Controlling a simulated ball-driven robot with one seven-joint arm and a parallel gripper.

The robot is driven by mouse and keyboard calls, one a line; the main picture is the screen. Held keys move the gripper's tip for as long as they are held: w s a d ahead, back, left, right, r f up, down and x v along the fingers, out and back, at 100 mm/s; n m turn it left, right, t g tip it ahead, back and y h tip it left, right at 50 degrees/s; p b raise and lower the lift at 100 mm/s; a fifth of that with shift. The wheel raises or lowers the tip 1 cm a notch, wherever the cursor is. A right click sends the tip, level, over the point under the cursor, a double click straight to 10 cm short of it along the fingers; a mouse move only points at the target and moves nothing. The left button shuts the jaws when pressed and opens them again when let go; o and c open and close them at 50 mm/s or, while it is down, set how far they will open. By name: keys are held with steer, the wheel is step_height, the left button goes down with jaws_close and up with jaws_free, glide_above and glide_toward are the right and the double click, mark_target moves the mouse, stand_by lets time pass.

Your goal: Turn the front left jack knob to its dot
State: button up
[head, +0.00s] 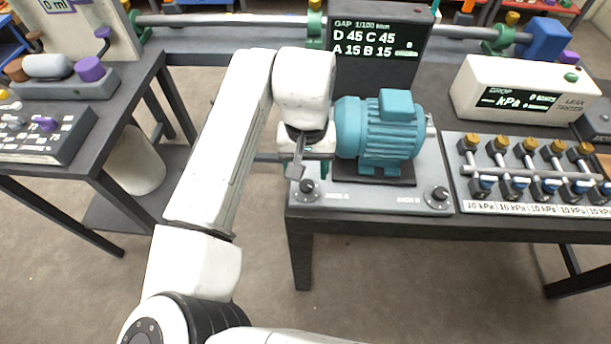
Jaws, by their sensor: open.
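The front left jack knob (307,187) is a small black round knob on the front left corner of the grey motor base plate (372,203). Its dot is too small to make out. My gripper (295,171) is open, pointing down just above and slightly left of this knob. I cannot tell whether it touches the knob. The front right jack knob (438,195) stands at the other front corner. The teal motor (383,135) sits on the plate, close to the right of my gripper. The back left corner of the plate is hidden by my arm.
A gap display (378,42) reads D 45 C 45, A 15 B 15 behind the motor. A valve panel (530,208) and a leak tester (525,92) are to the right. A bench (118,105) with a purple-knobbed box is at left. Open floor lies in front.

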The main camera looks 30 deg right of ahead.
mark_target(307, 185)
steer(key=shift+f, duration=2.3)
steer(key=shift+s, duration=0.1)
steer(key=c, duration=1)
